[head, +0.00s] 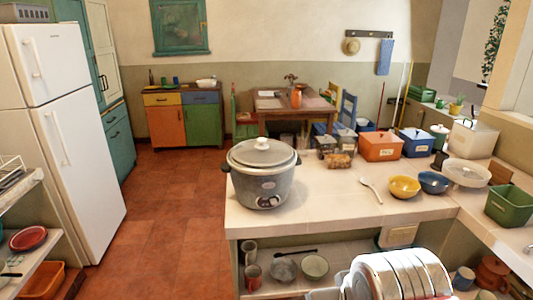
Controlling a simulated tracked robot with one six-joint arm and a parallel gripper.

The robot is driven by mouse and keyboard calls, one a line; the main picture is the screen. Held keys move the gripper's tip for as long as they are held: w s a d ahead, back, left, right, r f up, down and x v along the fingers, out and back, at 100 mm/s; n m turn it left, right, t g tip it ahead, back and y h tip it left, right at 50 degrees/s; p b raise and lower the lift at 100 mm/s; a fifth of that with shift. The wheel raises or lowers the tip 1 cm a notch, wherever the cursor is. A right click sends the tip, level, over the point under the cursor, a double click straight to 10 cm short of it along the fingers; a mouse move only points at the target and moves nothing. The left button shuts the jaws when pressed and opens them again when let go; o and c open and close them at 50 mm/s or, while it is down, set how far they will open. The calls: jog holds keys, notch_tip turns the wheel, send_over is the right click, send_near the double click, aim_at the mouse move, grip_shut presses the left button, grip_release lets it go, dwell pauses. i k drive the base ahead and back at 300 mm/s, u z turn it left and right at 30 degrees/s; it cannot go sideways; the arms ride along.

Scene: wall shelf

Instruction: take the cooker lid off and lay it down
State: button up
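In the head view the grey cooker (263,188) stands upright on the left end of the pale tiled counter (330,205). Its lid (240,153) is on top and appears seated level on the rim. The lid has a white knob (262,144) at its centre. Dark side handles show at the cooker's left and right, and a control panel faces me. My gripper is not in view.
Bare counter lies right of the cooker, around a spoon (371,190). Yellow (404,187) and blue (433,183) bowls stand further right. Orange (381,146) and blue (416,143) boxes line the back.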

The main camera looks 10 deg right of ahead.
aim_at(262, 152)
jog(key=k, duration=0.65)
jog(key=u, duration=0.4)
jog(key=i, duration=0.5)
jog(key=u, duration=0.6)
jog(key=i, duration=1.5)
jog(key=z, duration=0.5)
jog(key=i, duration=0.3)
jog(key=z, duration=0.4)
